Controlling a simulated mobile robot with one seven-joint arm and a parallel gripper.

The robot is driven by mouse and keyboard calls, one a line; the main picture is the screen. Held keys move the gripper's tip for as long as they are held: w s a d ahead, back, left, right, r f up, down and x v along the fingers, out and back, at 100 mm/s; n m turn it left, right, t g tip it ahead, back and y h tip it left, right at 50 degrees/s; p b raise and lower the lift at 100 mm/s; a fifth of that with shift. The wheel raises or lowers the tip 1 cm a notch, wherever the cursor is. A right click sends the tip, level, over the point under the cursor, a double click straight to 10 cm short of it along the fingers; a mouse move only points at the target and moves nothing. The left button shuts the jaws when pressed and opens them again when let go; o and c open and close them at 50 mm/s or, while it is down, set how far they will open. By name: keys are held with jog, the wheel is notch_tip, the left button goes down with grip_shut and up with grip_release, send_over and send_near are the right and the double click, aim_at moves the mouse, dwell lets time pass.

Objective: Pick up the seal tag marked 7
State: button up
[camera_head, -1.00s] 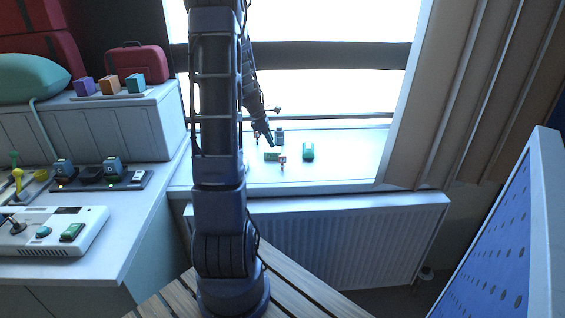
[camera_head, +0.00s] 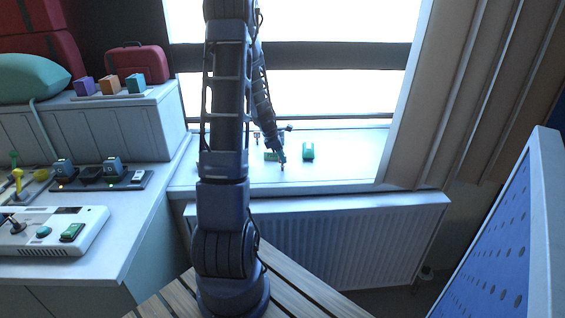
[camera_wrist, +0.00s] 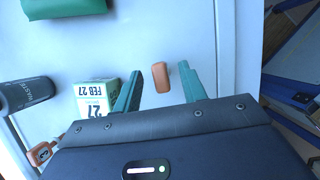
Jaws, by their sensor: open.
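An orange-brown tag (camera_wrist: 160,77) lies on the white sill in the wrist view, between the fingertips of my gripper (camera_wrist: 161,69). The teal fingers are apart, with a gap on each side of the tag. No number can be read on its visible face. A second orange tag-like piece (camera_wrist: 40,154) is partly hidden at the lower left behind the gripper body; its marking is too small to read. In the head view my gripper (camera_head: 281,159) is low over the window sill (camera_head: 340,165), and covers the tag beneath it.
Left of the fingers stands a calendar block (camera_wrist: 96,98) reading 27 FEB, close to the left finger. A dark cylinder (camera_wrist: 27,94) marked WASTE and a green object (camera_wrist: 65,9) lie beyond. The sill edge and radiator (camera_head: 330,240) are in front; the sill's right part is clear.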

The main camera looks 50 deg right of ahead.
jog(key=x, duration=0.2)
jog(key=shift+s+d+f, duration=0.1)
jog(key=shift+s+f, duration=0.05)
jog(key=shift+f, duration=0.25)
grip_shut()
